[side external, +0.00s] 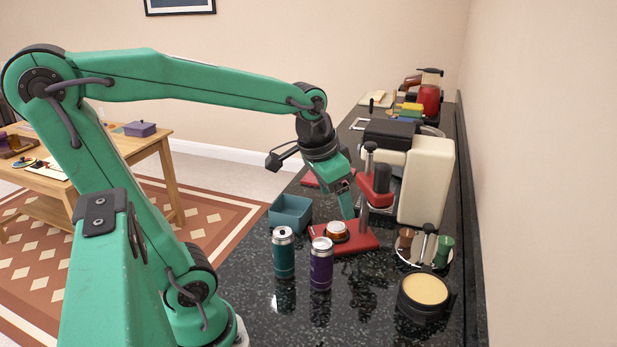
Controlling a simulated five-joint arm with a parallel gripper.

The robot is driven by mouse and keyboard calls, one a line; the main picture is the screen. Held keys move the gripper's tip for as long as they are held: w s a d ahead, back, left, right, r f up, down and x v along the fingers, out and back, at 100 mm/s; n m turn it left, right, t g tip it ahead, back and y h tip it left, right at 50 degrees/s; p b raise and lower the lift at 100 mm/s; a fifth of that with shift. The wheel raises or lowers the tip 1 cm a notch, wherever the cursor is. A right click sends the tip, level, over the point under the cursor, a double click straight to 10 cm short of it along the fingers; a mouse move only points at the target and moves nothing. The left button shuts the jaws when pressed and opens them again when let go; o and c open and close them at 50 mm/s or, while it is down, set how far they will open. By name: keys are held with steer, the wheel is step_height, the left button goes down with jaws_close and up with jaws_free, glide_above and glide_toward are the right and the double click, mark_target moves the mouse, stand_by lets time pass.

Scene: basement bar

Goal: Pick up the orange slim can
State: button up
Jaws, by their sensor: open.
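An orange, silver-topped round thing (337,231) shows low on a red base, behind the purple can; I take it for the orange slim can, but cannot tell its full shape. A teal slim can (283,255) and a purple slim can (320,265) stand upright in front of it on the dark counter. My gripper (349,212) points down from the upper left, its tip just above and behind the orange thing. It is open and holds nothing that I can see. The gap between its fingers is hard to make out.
A red base (361,241) and red press head (375,187) stand close to my gripper. A cream machine (427,182) is right of it. A teal bin (290,205) sits left. A round tray (408,262) and dark tub (424,292) are at right. The near counter is mostly clear.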

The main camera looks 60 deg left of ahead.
steer(key=w+a+f+g, duration=0.2)
steer(key=w+a+f, duration=0.3)
steer(key=w+a, duration=0.25)
steer(key=g, duration=0.2)
glide_above(336, 226)
steer(key=shift+h, duration=0.3)
steer(key=f, duration=0.7)
steer(key=shift+d+f, duration=0.25)
steer(key=shift+d, duration=0.05)
steer(key=shift+a+f, duration=0.25)
steer(key=shift+f, duration=0.1)
steer(key=shift+f, duration=1.2)
steer(key=shift+f, duration=0.15)
steer(key=shift+f, duration=2.45)
steer(key=shift+a, duration=0.1)
steer(key=shift+c, duration=0.4)
